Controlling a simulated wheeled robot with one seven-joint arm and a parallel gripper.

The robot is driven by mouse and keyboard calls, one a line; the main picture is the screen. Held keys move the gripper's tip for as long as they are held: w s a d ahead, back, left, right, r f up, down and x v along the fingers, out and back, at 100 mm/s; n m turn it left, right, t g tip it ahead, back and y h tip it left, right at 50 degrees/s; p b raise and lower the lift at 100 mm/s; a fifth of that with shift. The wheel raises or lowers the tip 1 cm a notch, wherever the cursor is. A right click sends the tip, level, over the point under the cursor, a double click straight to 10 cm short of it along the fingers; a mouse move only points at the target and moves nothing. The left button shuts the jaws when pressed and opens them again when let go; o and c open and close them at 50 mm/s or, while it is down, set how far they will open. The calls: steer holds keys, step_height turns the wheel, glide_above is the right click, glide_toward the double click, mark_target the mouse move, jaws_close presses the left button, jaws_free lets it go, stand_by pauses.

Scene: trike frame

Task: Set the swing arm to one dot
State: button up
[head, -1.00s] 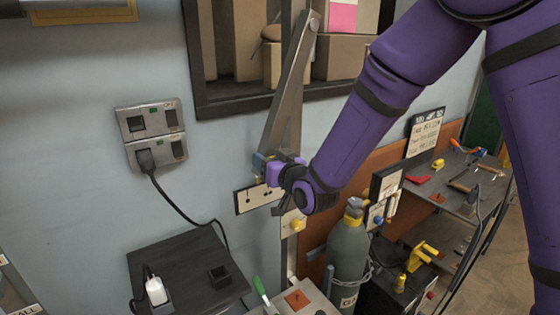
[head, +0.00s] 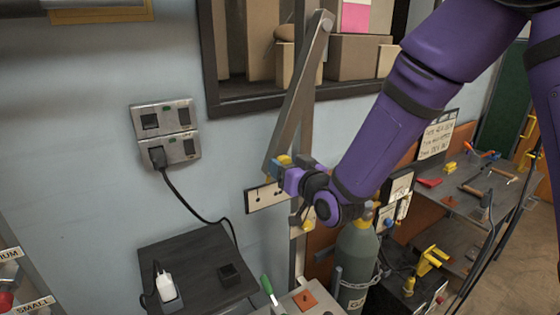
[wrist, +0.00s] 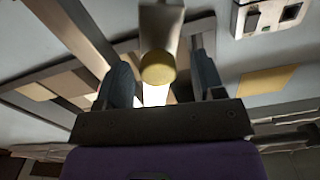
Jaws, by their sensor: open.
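The swing arm (head: 300,92) is a long grey metal bar. It hangs from a pivot near the shelf and slants down to the left in the head view. Its lower end is close above a white plate (head: 253,202) with black dot marks, partly hidden by my gripper. The dot count at the arm's end is too small to tell. My gripper (head: 278,164) is at this lower end. In the wrist view, a round yellow knob (wrist: 158,68) sits between the two blue-grey fingers of my open gripper (wrist: 163,85), with gaps on both sides.
A wall socket panel (head: 165,133) with a plugged black cable is left of the plate. A dark table (head: 190,262) stands below. A grey gas cylinder (head: 355,250) stands below my arm. A tool bench (head: 460,200) is at the right. Shelf boxes (head: 358,58) are behind the swing arm.

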steer(key=v, duration=0.7)
steer(key=s+d+r+m+g+h, duration=0.15)
steer(key=d+r+h, duration=0.25)
steer(key=d, duration=0.4)
steer(key=s+d+r+m+g+h, duration=0.1)
steer(key=s+d+r+g+h, duration=0.3)
steer(key=d, duration=0.5)
steer(key=s+d+r+m+g+h, duration=0.1)
steer(key=s+d+r+g, duration=0.1)
steer(key=s+d, duration=0.3)
steer(key=s+d+r+m+g+h, duration=0.1)
steer(key=s+d, duration=0.5)
steer(key=s, duration=0.7)
steer(key=shift+s+r+m+g, duration=0.35)
steer(key=shift+r+m+g, duration=0.1)
steer(key=shift+r+g, duration=0.2)
steer(key=shift+o, duration=0.3)
steer(key=shift+w+a, duration=0.1)
